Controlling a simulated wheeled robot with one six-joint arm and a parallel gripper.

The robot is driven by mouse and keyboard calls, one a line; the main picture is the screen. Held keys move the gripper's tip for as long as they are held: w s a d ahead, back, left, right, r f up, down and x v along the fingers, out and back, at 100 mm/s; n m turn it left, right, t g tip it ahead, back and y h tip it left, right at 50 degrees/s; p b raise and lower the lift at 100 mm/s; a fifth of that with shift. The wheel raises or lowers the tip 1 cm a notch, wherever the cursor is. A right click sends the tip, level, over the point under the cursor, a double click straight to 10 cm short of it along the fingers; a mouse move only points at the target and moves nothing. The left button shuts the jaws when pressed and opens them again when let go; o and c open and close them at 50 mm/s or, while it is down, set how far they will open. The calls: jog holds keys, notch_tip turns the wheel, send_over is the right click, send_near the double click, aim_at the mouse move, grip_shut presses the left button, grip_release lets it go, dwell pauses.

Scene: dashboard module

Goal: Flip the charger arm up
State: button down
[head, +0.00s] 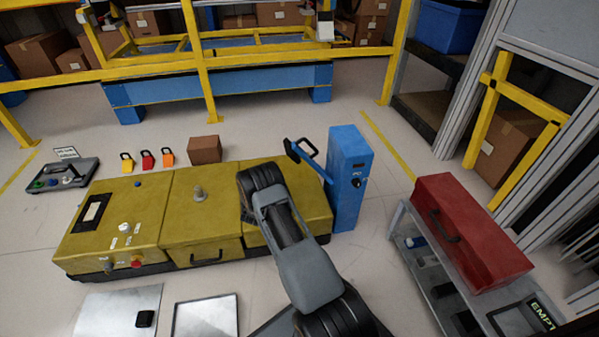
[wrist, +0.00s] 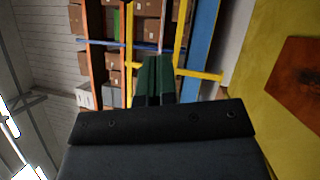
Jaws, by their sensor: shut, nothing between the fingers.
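The charger post (head: 350,175) is a blue box standing at the right end of the yellow dashboard module (head: 160,215). The charger arm (head: 312,163) is a blue bar sloping up and left from the post, with a black end and a black handle loop (head: 303,149). My gripper shows in the wrist view (wrist: 154,78) with its green fingers together and nothing between them. In the head view my arm reaches over the module's right part, and its links hide my gripper. No contact with the charger arm is visible.
A brown box (head: 204,149) and several padlocks (head: 147,160) stand behind the module. A red toolbox (head: 470,232) lies on a cart at the right. A yellow rail (head: 203,60) crosses the back. Open floor lies between the post and the rail.

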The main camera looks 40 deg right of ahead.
jog(key=s+d+f+n+g+h, duration=0.1)
jog(key=s+f+g+h, duration=0.1)
jog(key=s+f+h, duration=0.3)
jog(key=w+d+r+y+b, duration=0.1)
jog(key=d+r+b, duration=0.4)
jog(key=d, duration=0.6)
jog(key=shift+w, duration=0.35)
jog(key=shift+d, duration=0.1)
